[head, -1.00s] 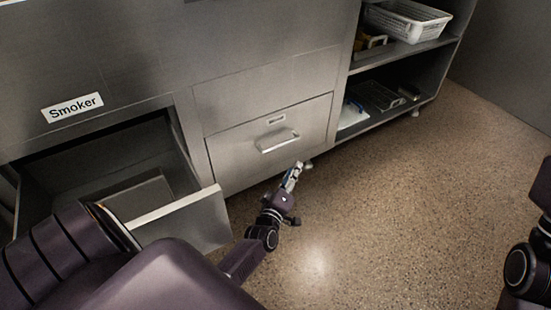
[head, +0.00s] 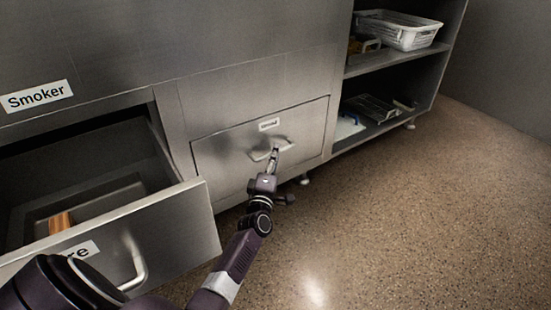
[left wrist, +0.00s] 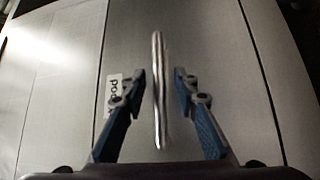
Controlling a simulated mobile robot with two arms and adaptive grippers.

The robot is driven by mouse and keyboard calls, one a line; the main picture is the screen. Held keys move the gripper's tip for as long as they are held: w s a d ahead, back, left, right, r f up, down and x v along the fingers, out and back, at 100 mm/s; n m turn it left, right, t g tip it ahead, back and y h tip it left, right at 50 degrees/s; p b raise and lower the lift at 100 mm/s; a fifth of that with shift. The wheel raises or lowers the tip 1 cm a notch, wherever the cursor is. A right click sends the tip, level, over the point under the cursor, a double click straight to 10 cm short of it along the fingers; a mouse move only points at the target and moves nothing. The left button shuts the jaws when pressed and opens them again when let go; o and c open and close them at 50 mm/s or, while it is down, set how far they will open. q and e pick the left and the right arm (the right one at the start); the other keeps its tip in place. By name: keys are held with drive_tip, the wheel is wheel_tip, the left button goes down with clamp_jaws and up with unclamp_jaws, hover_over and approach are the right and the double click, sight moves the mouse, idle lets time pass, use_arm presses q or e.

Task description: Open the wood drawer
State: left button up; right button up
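The closed wood drawer (head: 225,160) is a grey metal front with a small white label (head: 269,124) and a bar handle (head: 284,144). In the left wrist view the label reads "Wood" in part (left wrist: 113,92), and the handle (left wrist: 158,90) stands between the fingers. My left gripper (head: 273,157) is at the handle in the head view. In the left wrist view its two blue-sided fingers (left wrist: 160,85) are open, one on each side of the handle, with gaps on both sides. My right gripper is not in view.
Another drawer (head: 180,235) stands pulled out at the left, with a brown piece (head: 61,222) inside. Open shelves at the right hold a white perforated basket (head: 405,32) and a wire rack (head: 372,106). The floor (head: 400,220) at the right is clear.

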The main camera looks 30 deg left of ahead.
use_arm(q)
drive_tip(key=shift+w+a, duration=0.2)
drive_tip(key=shift+w, duration=0.35)
drive_tip(key=shift+r, duration=0.1)
clamp_jaws()
